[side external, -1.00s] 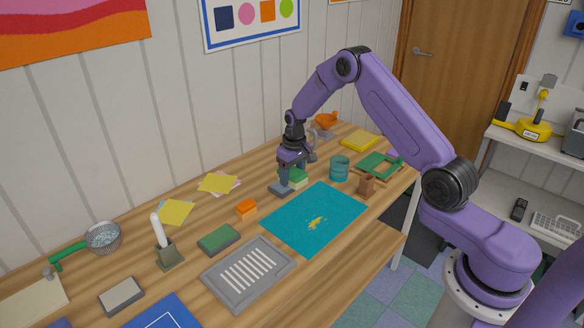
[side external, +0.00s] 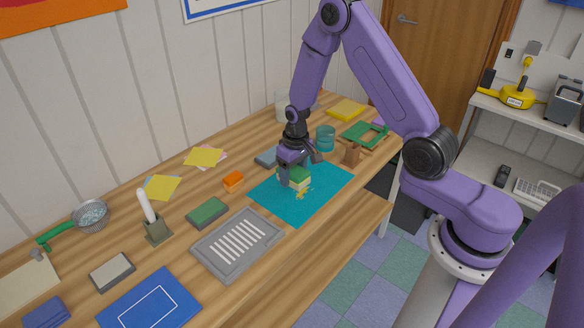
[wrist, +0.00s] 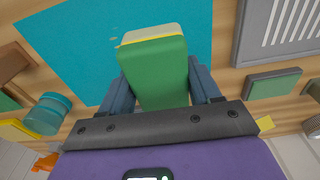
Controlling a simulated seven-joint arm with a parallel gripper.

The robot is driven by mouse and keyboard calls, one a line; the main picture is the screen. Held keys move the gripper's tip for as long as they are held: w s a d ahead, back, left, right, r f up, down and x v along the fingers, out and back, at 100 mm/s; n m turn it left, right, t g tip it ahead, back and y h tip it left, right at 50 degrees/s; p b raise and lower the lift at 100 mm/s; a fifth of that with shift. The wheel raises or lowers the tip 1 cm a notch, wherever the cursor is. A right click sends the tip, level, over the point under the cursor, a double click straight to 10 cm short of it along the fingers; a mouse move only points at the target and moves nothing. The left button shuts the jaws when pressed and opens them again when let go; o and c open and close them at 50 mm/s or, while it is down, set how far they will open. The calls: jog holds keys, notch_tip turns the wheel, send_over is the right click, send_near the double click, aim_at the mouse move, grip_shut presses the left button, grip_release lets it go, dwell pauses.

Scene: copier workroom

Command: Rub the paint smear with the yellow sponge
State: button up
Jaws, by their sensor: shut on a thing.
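My gripper (side external: 294,180) is shut on a sponge block (side external: 301,174) with a green upper part and a yellow layer below it. In the wrist view the sponge (wrist: 160,75) sits between both fingers, green face toward me, with a yellow strip and a pale layer at its far end. The yellow paint smear (side external: 303,195) lies on the teal mat (side external: 330,180), right at the sponge's near side and partly hidden by it. In the wrist view only small specks show past the sponge. The sponge is low over the mat; I cannot tell whether it touches.
A teal cup (side external: 325,138), a brown holder (side external: 351,154) and a green frame (side external: 364,134) stand to the right. A grey slotted tray (side external: 205,257), green block (side external: 207,212) and orange block (side external: 233,181) lie to the left.

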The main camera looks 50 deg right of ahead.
send_over(293, 198)
jog(key=shift+s+f, duration=0.1)
jog(key=shift+f, duration=2.65)
jog(key=shift+d+f, duration=0.4)
jog(key=shift+f, duration=0.35)
jog(key=shift+c, duration=0.4)
jog(key=shift+d, duration=3.1)
jog(key=shift+a, duration=3.55)
jog(key=shift+r, duration=4.15)
